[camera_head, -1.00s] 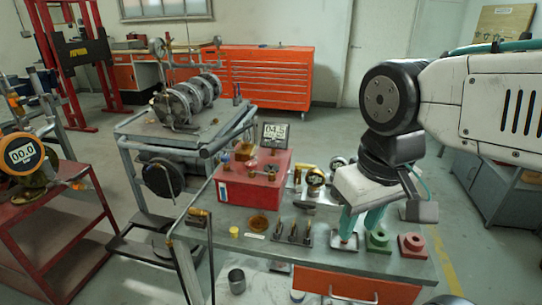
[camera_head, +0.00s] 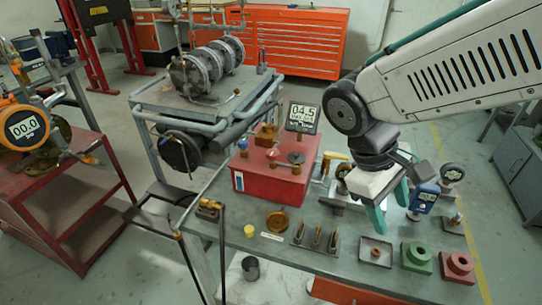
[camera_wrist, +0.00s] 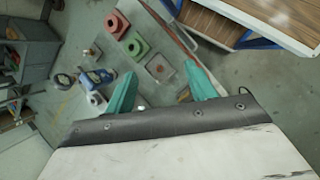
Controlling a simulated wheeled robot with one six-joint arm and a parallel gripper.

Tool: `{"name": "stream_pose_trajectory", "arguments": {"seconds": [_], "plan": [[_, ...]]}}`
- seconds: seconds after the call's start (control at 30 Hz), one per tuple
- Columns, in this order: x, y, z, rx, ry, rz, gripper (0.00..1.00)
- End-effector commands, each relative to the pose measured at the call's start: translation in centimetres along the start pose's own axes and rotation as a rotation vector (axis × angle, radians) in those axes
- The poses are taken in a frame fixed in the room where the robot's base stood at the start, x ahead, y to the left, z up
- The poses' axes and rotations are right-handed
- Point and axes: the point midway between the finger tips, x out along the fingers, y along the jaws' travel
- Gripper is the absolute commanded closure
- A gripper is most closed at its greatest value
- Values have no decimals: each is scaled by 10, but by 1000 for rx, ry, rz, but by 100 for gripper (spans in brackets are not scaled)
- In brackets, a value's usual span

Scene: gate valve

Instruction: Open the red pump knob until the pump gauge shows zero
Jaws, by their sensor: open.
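The pump is a red box (camera_head: 270,183) on the grey workbench, in the middle of the head view. Its digital gauge (camera_head: 303,117) stands at the back and seems to read 04.5. Small knobs stand on its top; a reddish one (camera_head: 273,153) is near the middle, but I cannot tell surely that it is the red pump knob. My gripper (camera_head: 392,216) is right of the pump, over the bench near the square grey tray, pointing down. Its teal fingers are apart with nothing between them, also in the wrist view (camera_wrist: 162,76). The pump is outside the wrist view.
A grey tray (camera_head: 364,251), a green block (camera_head: 416,256) and a red block (camera_head: 457,266) line the bench's right front. A blue gauge (camera_head: 424,197) stands close beside my gripper. A brass dish (camera_head: 277,221) and several pointed pieces stand before the pump.

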Motion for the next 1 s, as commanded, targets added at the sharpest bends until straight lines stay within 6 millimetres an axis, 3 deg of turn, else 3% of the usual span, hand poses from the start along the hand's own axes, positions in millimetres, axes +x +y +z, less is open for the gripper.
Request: {"name": "stream_pose_trajectory", "arguments": {"seconds": [0.37, 0.6, 0.7, 0.87, 1.0], "plan": [[5, -20, -141, -649, -325, 615, 45], [-10, -64, -251, -1013, -486, 1104, 45], [-25, -82, -288, -1108, -535, 1291, 45], [-48, -91, -315, -1161, -580, 1450, 45], [-55, -80, -322, -1169, -599, 1479, 45]]}}
